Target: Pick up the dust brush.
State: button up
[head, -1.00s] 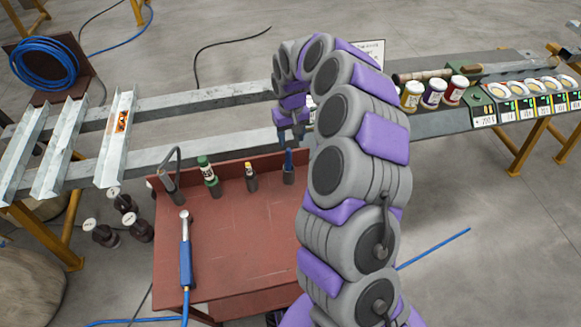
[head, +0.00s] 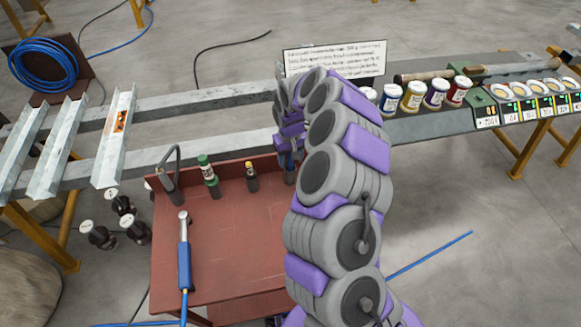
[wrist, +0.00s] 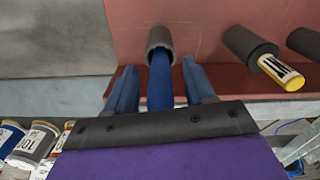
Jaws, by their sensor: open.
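A blue handle (wrist: 160,85), which I take to be the dust brush, stands in a dark round holder (wrist: 159,40) in the wrist view. Its lower end is hidden inside the holder. My gripper (wrist: 160,70) is open, with one blue finger on each side of the handle. I see a gap on both sides near the tips. In the head view my gripper (head: 288,157) is at the back edge of the red cart, where my arm and fingers largely cover the handle.
The red cart (head: 225,240) also holds a green-topped tool (head: 208,172), a yellow-tipped tool (head: 252,178) and a bent-rod tool (head: 170,172) in holders. A blue-handled air tool (head: 185,255) lies on it. Jars (head: 413,96) and a sign (head: 335,60) stand behind my arm.

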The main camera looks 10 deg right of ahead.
jog(key=shift+a, duration=0.2)
jog(key=shift+c, duration=0.2)
jog(key=shift+d, duration=0.25)
jog(key=c, duration=0.8)
grip_shut()
jog(key=shift+a, duration=0.1)
jog(key=shift+r, duration=0.15)
